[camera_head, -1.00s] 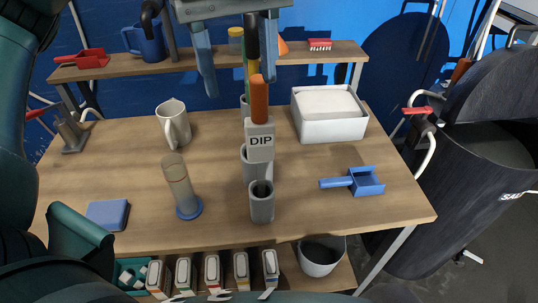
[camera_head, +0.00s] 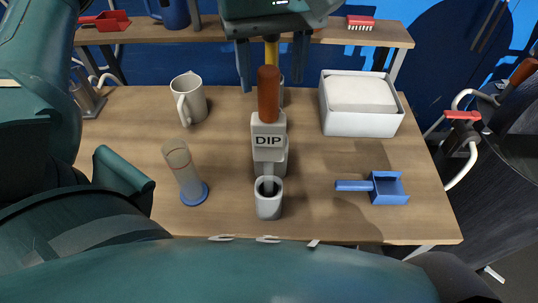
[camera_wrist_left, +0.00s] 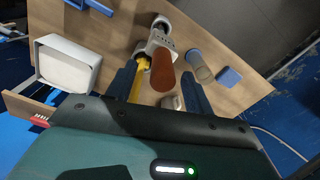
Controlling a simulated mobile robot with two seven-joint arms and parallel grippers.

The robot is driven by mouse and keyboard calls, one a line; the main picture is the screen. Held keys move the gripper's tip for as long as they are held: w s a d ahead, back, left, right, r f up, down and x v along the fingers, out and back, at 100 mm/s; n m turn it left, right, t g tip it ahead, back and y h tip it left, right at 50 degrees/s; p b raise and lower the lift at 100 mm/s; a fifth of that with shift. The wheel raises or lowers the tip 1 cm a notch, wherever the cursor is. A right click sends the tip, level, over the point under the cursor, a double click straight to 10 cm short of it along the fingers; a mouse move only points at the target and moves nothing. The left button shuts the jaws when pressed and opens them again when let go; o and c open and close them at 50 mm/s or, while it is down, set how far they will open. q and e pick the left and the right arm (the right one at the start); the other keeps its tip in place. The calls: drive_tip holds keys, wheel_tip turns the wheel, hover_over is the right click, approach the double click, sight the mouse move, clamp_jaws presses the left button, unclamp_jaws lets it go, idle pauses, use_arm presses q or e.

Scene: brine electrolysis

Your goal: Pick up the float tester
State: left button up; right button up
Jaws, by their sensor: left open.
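My left gripper (camera_head: 272,82) hangs open above the table, fingers pointing down. In the left wrist view its open fingers (camera_wrist_left: 159,92) stand on either side of a yellow stick (camera_wrist_left: 137,84) and an orange-brown handle (camera_wrist_left: 163,72). In the head view the handle (camera_head: 268,95) rises upright from a grey holder marked DIP (camera_head: 268,141); the yellow stick (camera_head: 271,52) shows behind it. Neither is visibly gripped. I cannot tell for certain which of these upright tools is the float tester. My right gripper is not in view.
A grey cup (camera_head: 268,206) stands in front of the holder. A clear cylinder with a blue base (camera_head: 193,194) and a beige mug (camera_head: 189,103) stand left. A white box (camera_head: 362,122) and blue scoop (camera_head: 388,188) lie right. A shelf (camera_head: 160,31) runs behind.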

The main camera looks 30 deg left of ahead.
sight(268, 97)
use_arm(q)
drive_tip(key=f, duration=0.3)
drive_tip(key=f+p, duration=0.1)
drive_tip(key=f, duration=0.1)
drive_tip(key=shift+a, duration=0.25)
clamp_jaws()
idle(0.4)
